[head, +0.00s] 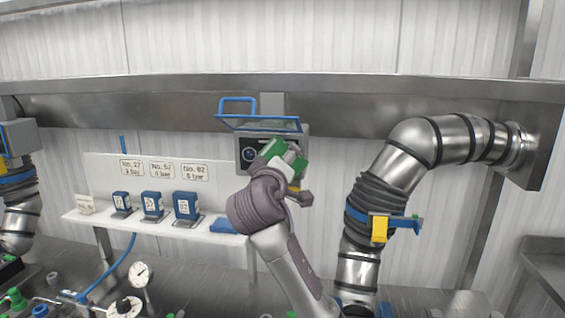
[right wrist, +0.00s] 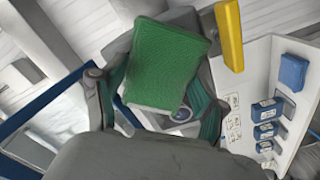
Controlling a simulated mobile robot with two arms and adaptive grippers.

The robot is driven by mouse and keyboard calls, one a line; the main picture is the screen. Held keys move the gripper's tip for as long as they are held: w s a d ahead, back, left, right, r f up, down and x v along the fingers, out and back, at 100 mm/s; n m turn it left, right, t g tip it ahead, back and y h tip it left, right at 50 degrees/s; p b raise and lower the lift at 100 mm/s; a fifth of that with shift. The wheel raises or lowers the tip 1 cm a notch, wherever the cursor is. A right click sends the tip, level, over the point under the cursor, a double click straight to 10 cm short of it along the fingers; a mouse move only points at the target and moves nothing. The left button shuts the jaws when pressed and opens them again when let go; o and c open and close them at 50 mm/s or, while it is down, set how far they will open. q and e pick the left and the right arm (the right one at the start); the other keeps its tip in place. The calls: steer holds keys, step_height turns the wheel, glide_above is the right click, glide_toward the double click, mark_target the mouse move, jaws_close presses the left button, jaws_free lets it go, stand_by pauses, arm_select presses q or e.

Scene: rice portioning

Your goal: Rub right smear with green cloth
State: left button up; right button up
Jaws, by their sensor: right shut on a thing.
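My right gripper (head: 284,157) is raised in front of a grey wall box (head: 243,142) with a round dial. It is shut on the green cloth (head: 272,149), which looks like a flat green pad. In the right wrist view the cloth (right wrist: 167,62) sits between the fingers of my right gripper (right wrist: 155,100) and hides much of what is behind it. A blue-framed cover (head: 259,124) is swung up at the top of the box. I cannot make out a smear; the cloth and gripper cover the right part of the box. I cannot tell whether the cloth touches the box. My left gripper is not in view.
A white shelf (head: 160,226) left of my arm holds several blue packs and a folded blue cloth (head: 224,226). A large steel duct (head: 375,180) with a yellow-handled clamp (head: 379,229) stands to the right. Gauges (head: 140,273) and valves are at the lower left.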

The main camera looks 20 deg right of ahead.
mark_target(252, 152)
steer(key=shift+w+a+r, duration=0.1)
steer(key=shift+w+a, duration=0.65)
steer(key=shift+a, duration=0.3)
steer(key=shift+w+a+r, duration=0.15)
steer(key=shift+w+a, duration=0.6)
steer(key=shift+a, duration=0.35)
steer(key=shift+w+a+r, duration=0.1)
steer(key=shift+w+a, duration=0.65)
steer(key=shift+a, duration=0.3)
steer(key=shift+s+a+f, duration=0.25)
steer(key=shift+s+a, duration=0.1)
steer(key=shift+a, duration=0.05)
steer(key=shift+v, duration=2.35)
steer(key=shift+s, duration=0.2)
steer(key=shift+v, duration=1.45)
steer(key=shift+d+f, duration=0.1)
steer(key=shift+d, duration=0.05)
